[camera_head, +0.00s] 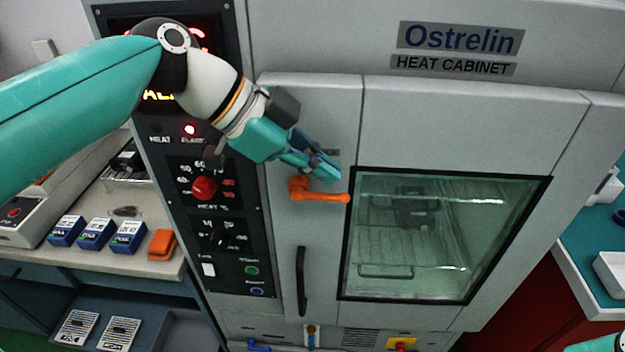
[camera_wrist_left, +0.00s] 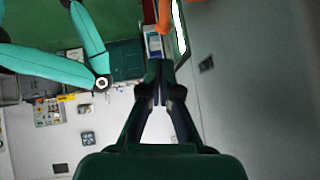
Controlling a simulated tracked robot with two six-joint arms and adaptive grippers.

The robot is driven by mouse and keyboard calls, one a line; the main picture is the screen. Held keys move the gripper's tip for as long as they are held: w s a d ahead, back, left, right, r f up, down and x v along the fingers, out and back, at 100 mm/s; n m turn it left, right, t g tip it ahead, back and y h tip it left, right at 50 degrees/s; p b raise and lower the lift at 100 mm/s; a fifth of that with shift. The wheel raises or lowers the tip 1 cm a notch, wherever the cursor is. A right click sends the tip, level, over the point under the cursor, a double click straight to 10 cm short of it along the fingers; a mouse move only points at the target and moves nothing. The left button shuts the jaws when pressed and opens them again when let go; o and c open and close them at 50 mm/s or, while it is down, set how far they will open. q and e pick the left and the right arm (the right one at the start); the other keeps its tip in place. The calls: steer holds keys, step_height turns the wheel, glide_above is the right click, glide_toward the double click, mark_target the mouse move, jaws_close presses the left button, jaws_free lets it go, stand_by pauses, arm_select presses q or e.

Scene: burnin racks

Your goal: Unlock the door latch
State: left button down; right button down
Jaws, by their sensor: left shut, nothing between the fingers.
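The orange door latch (camera_head: 320,195) sits on the grey cabinet door, its lever pointing right and nearly level, toward the window. It also shows at the top edge in the left wrist view (camera_wrist_left: 164,14). My left gripper (camera_head: 328,172) is shut and empty, just above the lever in the head view. In the left wrist view its fingertips (camera_wrist_left: 160,72) lie together below the orange part; I cannot tell whether they touch it. The cabinet door (camera_head: 330,120) looks closed.
A black door handle (camera_head: 301,282) stands below the latch, left of the glass window (camera_head: 440,235). A control panel with a red knob (camera_head: 204,187) is to the left. Blue boxes (camera_head: 97,234) and an orange item (camera_head: 162,244) lie on the left bench.

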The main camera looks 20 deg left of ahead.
mark_target(340, 196)
arm_select(q)
steer(key=shift+w+a+f, duration=0.1)
steer(key=shift+w+f, duration=0.1)
steer(key=shift+f, duration=0.75)
steer(key=shift+w+a+f, duration=0.1)
steer(key=shift+w+f, duration=0.1)
steer(key=shift+f, duration=0.75)
